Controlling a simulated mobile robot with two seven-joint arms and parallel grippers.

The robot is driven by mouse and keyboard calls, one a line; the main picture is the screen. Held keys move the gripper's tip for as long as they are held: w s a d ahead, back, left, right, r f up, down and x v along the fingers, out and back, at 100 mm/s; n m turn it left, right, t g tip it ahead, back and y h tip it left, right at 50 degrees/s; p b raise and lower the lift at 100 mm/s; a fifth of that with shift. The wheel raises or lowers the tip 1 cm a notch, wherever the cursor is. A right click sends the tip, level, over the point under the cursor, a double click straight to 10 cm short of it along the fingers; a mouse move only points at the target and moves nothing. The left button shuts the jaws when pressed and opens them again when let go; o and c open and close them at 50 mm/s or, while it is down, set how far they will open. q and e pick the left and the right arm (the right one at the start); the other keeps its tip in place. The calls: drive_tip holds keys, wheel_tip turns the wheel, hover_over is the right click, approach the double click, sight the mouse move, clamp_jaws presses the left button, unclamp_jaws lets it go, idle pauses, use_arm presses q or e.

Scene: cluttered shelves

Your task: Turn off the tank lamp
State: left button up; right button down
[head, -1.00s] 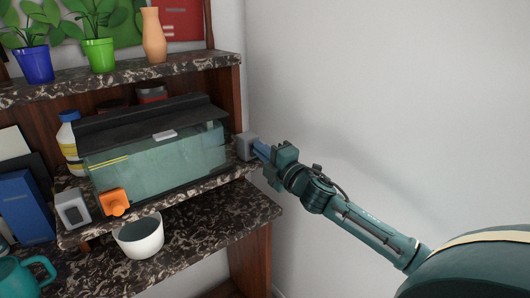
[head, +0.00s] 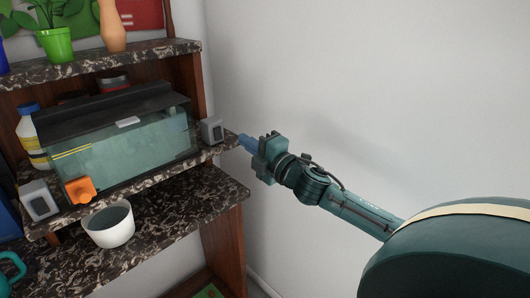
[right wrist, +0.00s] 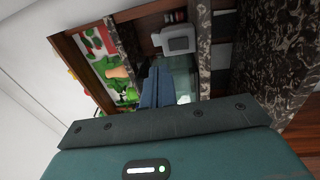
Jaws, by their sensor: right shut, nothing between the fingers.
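The glass tank (head: 125,151) with a black lid (head: 110,108) stands on the middle marble shelf in the head view. A small white piece (head: 128,122) lies on the lid's front. A grey box with a dark switch face (head: 212,130) stands at the shelf's right end, beside the tank. It also shows in the right wrist view (right wrist: 178,40). A similar grey box (head: 39,200) stands at the left front. My right gripper (head: 242,141) is shut and empty, its blue fingers just right of the right-hand box, with a small gap. Its fingers (right wrist: 155,88) show in the wrist view. My left gripper is out of view.
An orange object (head: 80,189) sits at the tank's front left. A white bowl (head: 109,223) stands on the lower shelf (head: 175,225). A white bottle with a blue cap (head: 33,135) is left of the tank. The wall (head: 380,80) to the right is bare.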

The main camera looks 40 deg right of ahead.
drive_tip(key=s, duration=0.5)
drive_tip(key=shift+s+d+r, duration=0.1)
drive_tip(key=shift+d+r, duration=0.05)
drive_tip(key=shift+r, duration=0.25)
drive_tip(key=s+a+f+m+g, duration=0.2)
drive_tip(key=s+a+f+m, duration=0.15)
drive_tip(key=f, duration=0.65)
drive_tip(key=s+a+f+m+g, duration=0.25)
drive_tip(key=f+m, duration=0.25)
drive_tip(key=f, duration=0.5)
drive_tip(key=s+a+f+m+g+y, duration=0.1)
drive_tip(key=s+a+f+m+g, duration=0.1)
drive_tip(key=s+a+f, duration=0.4)
drive_tip(key=s+a+f+m+g, duration=0.2)
drive_tip(key=s+a+f+m, duration=0.3)
drive_tip(key=a, duration=0.6)
drive_tip(key=shift+s+f+y, duration=0.4)
drive_tip(key=shift+s+f, duration=0.1)
drive_tip(key=shift+s, duration=0.3)
drive_tip(key=shift+m, duration=0.25)
